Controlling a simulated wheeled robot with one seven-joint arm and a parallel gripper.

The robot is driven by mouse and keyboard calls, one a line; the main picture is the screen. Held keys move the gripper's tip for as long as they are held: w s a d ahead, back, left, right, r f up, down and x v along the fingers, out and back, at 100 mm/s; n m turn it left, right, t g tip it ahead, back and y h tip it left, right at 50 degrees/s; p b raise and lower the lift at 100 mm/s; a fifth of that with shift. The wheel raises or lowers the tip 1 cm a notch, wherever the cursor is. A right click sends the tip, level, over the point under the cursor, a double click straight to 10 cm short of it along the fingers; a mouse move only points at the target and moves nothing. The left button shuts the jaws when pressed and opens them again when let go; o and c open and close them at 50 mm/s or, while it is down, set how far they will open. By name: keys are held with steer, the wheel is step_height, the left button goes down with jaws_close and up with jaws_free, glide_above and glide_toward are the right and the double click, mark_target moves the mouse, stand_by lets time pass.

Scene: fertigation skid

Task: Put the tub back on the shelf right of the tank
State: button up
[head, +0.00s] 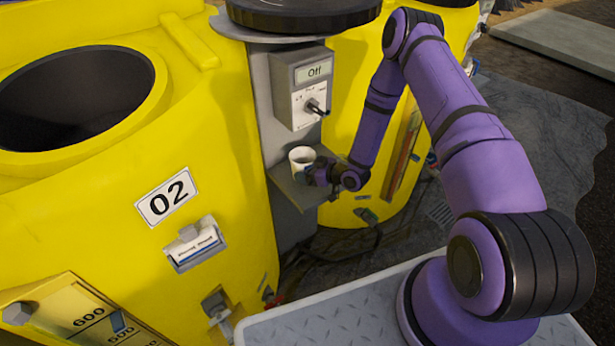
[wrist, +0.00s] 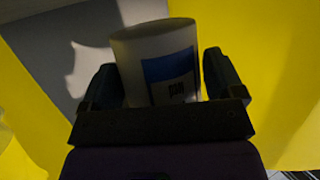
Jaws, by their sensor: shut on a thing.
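The tub (head: 301,158) is a small white cup-like container, upright, at the grey shelf (head: 293,186) below the control box. In the wrist view the tub (wrist: 155,55) shows a blue label with dark marks and stands between my two fingers. My gripper (head: 311,175) is shut on it; it also shows in the wrist view (wrist: 160,88). The shelf lies right of the yellow tank marked 02 (head: 200,110). I cannot tell whether the tub's base touches the shelf, as my gripper hides part of it.
A grey control box (head: 303,90) reading "Off", with a protruding knob, is close above the tub. A second yellow tank (head: 350,130) stands behind my arm. A label holder (head: 195,244) and valve (head: 217,308) stick out of the front tank.

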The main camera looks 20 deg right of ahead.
steer(key=shift+f, duration=1.7)
steer(key=shift+f, duration=0.1)
steer(key=o, duration=0.9)
